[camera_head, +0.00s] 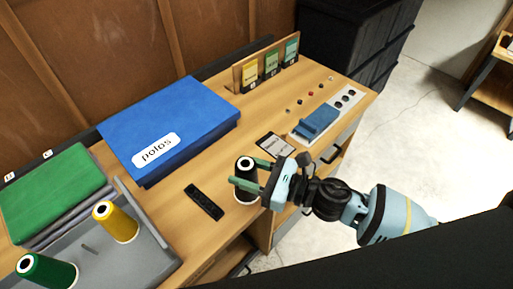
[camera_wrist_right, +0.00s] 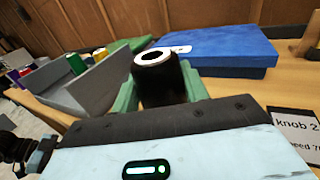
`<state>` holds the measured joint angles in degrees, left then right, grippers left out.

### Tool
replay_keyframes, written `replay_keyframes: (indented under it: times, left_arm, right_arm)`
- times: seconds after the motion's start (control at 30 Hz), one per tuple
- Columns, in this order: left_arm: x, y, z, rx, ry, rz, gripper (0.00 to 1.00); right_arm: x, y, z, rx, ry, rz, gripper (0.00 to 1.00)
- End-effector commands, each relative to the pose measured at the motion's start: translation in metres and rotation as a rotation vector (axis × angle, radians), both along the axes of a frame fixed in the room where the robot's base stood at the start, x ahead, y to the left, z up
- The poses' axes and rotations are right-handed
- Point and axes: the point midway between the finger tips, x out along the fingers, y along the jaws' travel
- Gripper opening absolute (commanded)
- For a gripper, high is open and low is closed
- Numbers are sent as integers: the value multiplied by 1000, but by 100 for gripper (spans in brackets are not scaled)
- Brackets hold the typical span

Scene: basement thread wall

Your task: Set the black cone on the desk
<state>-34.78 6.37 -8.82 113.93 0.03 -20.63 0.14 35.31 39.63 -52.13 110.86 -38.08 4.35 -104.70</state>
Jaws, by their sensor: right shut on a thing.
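The black cone (camera_head: 245,167) is a black thread spool with a white top ring. My right gripper (camera_head: 250,178) is shut on it near the desk's front edge. In the right wrist view the cone (camera_wrist_right: 165,82) stands upright between the two green fingers (camera_wrist_right: 158,90). The desk (camera_head: 180,222) is a light wood top. I cannot tell whether the cone's base touches it. My left gripper is not in view.
A blue box marked "polos" (camera_head: 200,115) lies behind the cone. A grey tray (camera_head: 150,262) at left holds yellow (camera_head: 115,222) and green (camera_head: 46,271) cones. A blue-topped device (camera_head: 318,120) stands right.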

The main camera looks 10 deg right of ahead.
Motion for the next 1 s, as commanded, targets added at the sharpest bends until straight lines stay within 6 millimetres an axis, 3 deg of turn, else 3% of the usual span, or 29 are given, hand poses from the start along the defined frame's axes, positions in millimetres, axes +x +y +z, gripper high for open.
replay_keyframes:
  times: [0.2, 0.4, 0.77, 1.0]
  left_arm:
    - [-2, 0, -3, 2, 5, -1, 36]
    - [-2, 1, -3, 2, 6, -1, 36]
    - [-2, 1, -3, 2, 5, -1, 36]
    - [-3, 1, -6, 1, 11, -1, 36]
  right_arm:
    - [45, -27, -5, -1, -1, -3, 18]
    - [73, -44, -7, 0, -1, -1, 18]
    - [86, -52, -9, 0, -1, 0, 18]
    - [87, -52, -41, 2, 3, 0, 18]
